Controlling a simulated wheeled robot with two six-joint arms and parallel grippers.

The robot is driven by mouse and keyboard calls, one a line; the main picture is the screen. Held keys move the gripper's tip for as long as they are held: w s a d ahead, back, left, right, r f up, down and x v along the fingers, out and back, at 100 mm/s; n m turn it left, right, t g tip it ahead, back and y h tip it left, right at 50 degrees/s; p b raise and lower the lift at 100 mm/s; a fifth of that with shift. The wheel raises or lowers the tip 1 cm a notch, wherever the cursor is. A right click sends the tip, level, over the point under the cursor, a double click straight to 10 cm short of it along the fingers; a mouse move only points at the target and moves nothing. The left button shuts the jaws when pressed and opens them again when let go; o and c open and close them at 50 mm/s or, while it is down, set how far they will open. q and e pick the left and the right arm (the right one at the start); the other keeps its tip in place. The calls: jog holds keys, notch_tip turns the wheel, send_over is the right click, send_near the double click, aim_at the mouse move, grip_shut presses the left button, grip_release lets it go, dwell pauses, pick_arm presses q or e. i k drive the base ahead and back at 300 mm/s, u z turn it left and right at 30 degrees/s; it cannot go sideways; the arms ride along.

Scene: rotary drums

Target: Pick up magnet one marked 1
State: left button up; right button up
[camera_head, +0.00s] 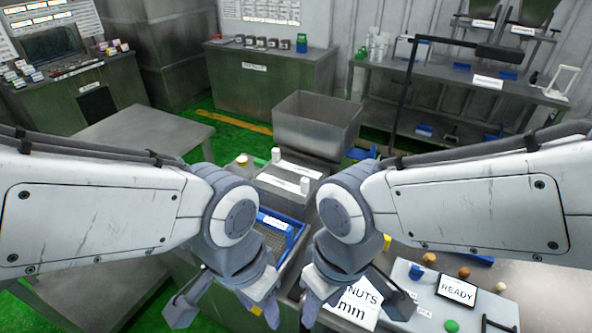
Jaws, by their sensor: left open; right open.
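I cannot make out a magnet marked 1 in the head view; no such mark is readable. My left gripper (226,308) is open, pointing down at the bottom of the view, with nothing seen between its fingers. My forearms and wrists hide much of the near work surface.
A blue-edged tray (292,236) lies between my wrists. A metal bin (312,118) stands behind it. A READY sign (457,290) and small coloured pieces are at right. A bare grey table (135,130) is at left. Several dark blocks (284,44) sit on the back cabinet.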

aim_at(303, 191)
jog(key=u, duration=0.85)
jog(key=k, duration=1.05)
jog(key=u, duration=1.2)
jog(key=i, duration=1.85)
jog(key=z, duration=1.05)
jog(key=i, duration=0.85)
jog(key=z, duration=1.5)
jog(key=i, duration=0.55)
jog(key=z, duration=0.5)
